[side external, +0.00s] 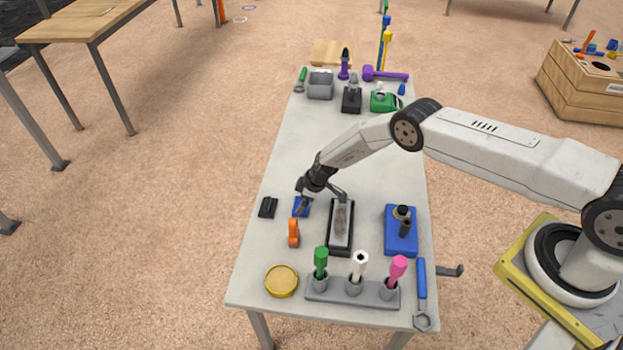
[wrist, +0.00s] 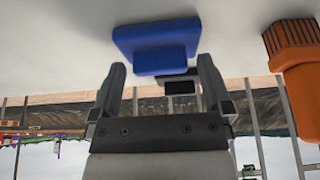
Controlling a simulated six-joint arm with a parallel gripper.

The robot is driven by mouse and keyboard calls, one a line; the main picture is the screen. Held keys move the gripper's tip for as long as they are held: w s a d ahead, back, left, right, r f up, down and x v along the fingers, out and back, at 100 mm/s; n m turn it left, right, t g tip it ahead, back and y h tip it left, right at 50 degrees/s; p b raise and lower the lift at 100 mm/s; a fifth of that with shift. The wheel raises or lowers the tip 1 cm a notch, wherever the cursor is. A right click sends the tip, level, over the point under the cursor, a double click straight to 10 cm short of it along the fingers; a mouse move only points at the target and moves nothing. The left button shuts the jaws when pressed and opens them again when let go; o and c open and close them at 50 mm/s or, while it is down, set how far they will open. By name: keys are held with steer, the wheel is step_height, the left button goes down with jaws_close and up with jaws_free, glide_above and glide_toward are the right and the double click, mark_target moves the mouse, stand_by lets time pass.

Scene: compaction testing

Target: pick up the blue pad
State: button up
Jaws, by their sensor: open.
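The blue pad (side external: 302,207) lies on the grey table, left of the middle in the side external view. In the wrist view the blue pad (wrist: 157,45) shows as a flat blue base with a smaller block on it, just beyond and between my fingertips. My gripper (side external: 320,197) is at the pad, with its fingers apart and nothing seen between them. In the wrist view my gripper (wrist: 160,72) is open, one finger on each side of the pad's block. I cannot tell whether the fingers touch the pad.
An orange-handled tool (side external: 293,233) stands close to the pad; it also shows in the wrist view (wrist: 293,60). A black block (side external: 268,207) lies left of the pad, a black tray (side external: 331,240) right of it. The table's middle (side external: 310,135) is clear.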

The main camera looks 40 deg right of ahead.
steer(key=shift+f, duration=0.15)
steer(key=shift+c, duration=0.2)
stand_by(0.3)
steer(key=c, duration=1.1)
